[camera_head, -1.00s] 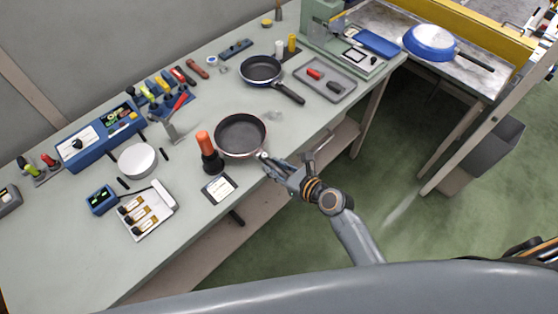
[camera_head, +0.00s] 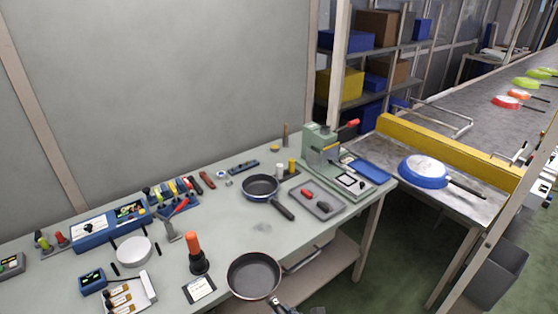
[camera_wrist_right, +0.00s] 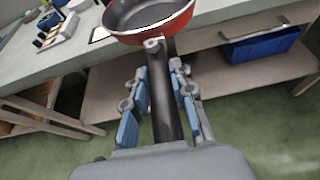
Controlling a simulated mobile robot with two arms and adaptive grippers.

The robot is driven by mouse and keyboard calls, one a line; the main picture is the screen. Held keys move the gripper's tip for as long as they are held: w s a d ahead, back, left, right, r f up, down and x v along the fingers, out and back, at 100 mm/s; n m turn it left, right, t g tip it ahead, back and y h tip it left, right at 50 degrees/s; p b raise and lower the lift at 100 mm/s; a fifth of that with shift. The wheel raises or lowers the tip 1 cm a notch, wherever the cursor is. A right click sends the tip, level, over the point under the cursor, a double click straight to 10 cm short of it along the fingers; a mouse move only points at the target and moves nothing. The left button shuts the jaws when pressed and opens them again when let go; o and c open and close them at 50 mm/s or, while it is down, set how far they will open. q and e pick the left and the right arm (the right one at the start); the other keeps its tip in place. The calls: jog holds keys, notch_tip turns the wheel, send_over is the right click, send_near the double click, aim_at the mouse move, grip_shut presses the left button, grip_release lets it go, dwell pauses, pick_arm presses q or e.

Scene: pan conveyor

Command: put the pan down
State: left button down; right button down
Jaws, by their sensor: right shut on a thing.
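A dark frying pan (camera_head: 253,274) with a red outer side shows at the table's front edge in the head view. In the right wrist view the pan (camera_wrist_right: 148,14) is at the top, its black handle pointing at my wrist. My right gripper (camera_wrist_right: 162,80) is shut on this handle, with a finger on each side. In the head view only part of my right gripper (camera_head: 282,308) shows at the bottom edge. Whether the pan touches the table cannot be told. My left gripper is not in view.
The workbench (camera_head: 225,225) carries a second dark pan (camera_head: 261,187), an orange-handled tool (camera_head: 196,250), a white round object (camera_head: 133,251) and a grey tray (camera_head: 318,202). A blue pan (camera_head: 423,170) lies upside down on the side table at right. Bare bench lies between the two dark pans.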

jog(key=w+d+r+n+b, duration=0.1)
jog(key=d+r+b, duration=0.3)
jog(key=d+r, duration=0.65)
jog(key=s+d+r+n+g+y+b, duration=0.3)
jog(key=s+d+r, duration=0.2)
jog(key=s+r, duration=0.3)
jog(key=shift+d+r+g, duration=0.2)
jog(key=shift+r+g, duration=0.1)
jog(key=shift+r, duration=0.6)
jog(key=shift+w, duration=0.1)
